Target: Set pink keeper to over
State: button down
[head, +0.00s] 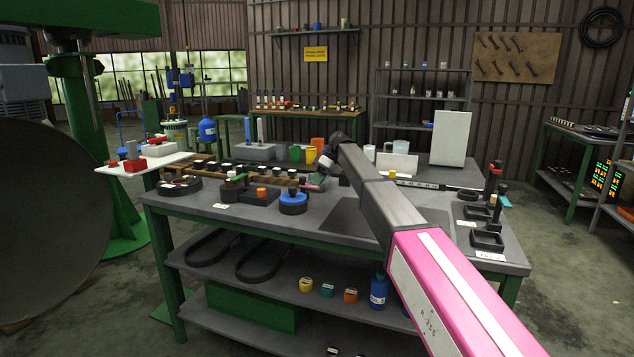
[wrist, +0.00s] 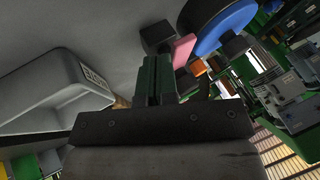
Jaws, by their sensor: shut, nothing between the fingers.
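The pink keeper (wrist: 184,50) shows in the wrist view as a small pink flat piece just beyond my fingertips, between a dark block (wrist: 155,38) and a blue-rimmed disc (wrist: 225,27). In the head view a small pink patch (head: 317,178) shows beside my gripper (head: 313,184), mostly hidden by it. My gripper also shows in the wrist view (wrist: 157,62); its fingers are together and empty, close to the keeper. I cannot tell whether they touch it. The blue-rimmed disc with a dark knob stands on the bench just left of my gripper in the head view (head: 293,206).
The grey bench (head: 240,212) holds several dark fixtures to the left and dark square trays (head: 487,241) at the right. The bench's front middle is clear.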

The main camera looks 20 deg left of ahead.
aim_at(314, 187)
jog(key=shift+s+d+m+t+y, duration=0.1)
jog(key=shift+s+m+t+y, duration=0.15)
jog(key=shift+m, duration=0.35)
jog(key=shift+m, duration=0.3)
jog(key=shift+s+d+m+t+y, duration=0.15)
jog(key=shift+s+m+t+y, duration=0.25)
jog(key=shift+m+t, duration=0.35)
jog(key=m, duration=0.1)
jog(key=s+m+t, duration=0.1)
jog(key=shift+s+d+m+y, duration=0.15)
jog(key=shift+d+m+y, duration=0.05)
jog(key=shift+m+y, duration=0.15)
jog(key=shift+s+m+t, duration=0.4)
jog(key=shift+s, duration=0.15)
jog(key=s+m+t, duration=0.1)
jog(key=m, duration=0.1)
jog(key=shift+s+a+m+t, duration=0.1)
jog(key=shift+s+m+t, duration=0.05)
jog(key=shift+m+t, duration=0.15)
jog(key=m+t, duration=0.1)
jog(key=s+m, duration=0.1)
jog(key=shift+a+m+t, duration=0.35)
jog(key=shift+m+t, duration=0.05)
jog(key=shift+a, duration=0.1)
jog(key=shift+s+a, duration=0.1)
jog(key=shift+s, duration=0.1)
